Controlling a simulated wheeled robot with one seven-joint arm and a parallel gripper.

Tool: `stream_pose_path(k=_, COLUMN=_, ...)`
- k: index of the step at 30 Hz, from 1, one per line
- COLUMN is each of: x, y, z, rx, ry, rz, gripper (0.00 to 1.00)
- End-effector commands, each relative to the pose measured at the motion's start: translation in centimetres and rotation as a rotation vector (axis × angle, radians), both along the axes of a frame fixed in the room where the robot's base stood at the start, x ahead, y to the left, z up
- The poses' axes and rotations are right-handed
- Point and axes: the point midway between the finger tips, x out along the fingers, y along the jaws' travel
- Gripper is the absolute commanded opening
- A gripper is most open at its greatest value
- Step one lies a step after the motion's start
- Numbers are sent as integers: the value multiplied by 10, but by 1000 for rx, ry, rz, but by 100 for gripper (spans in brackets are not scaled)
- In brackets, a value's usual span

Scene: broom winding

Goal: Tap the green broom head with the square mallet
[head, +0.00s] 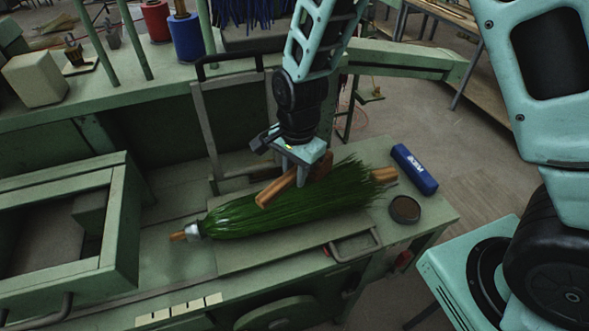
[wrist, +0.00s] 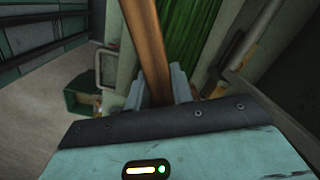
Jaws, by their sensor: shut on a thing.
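The green broom head (head: 285,215) lies lengthwise on the green bench, with a silver collar and short wooden stub at its left end and wood showing at its right end. My gripper (head: 302,178) is above the middle of the bristles, shut on the mallet's wooden handle (head: 275,190). The handle slants down to the left over the bristles; I cannot tell whether it touches them. A darker brown part (head: 323,165), likely the mallet's head, shows right of the fingers, partly hidden. In the wrist view the handle (wrist: 150,50) runs between the fingers beside green bristles (wrist: 188,35).
A blue box (head: 414,169) and a dark round tin (head: 405,210) sit at the bench's right end. A grey metal frame (head: 207,125) stands behind the broom. An open green drawer-like box (head: 122,215) is at the left. Blue and red spools stand on the back shelf.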

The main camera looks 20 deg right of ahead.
Motion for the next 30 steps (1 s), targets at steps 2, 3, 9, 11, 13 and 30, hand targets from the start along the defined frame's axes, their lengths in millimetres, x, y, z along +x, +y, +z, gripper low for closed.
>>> stream_pose_path(k=2, x=0, y=0, z=1, rx=0, ry=-1, rz=0, gripper=0)
stream_pose_path(k=3, x=0, y=0, z=1, rx=0, ry=-1, rz=0, gripper=0)
stream_pose_path(k=9, x=0, y=0, z=-7, rx=0, ry=0, rz=0, gripper=0)
stream_pose_path(k=11, x=0, y=0, z=-18, rx=0, ry=1, rz=1, gripper=0)
stream_pose_path(k=13, x=-1, y=0, z=-34, rx=-1, ry=3, rz=0, gripper=0)
stream_pose_path(k=30, x=0, y=0, z=-40, rx=0, ry=-1, rz=0, gripper=0)
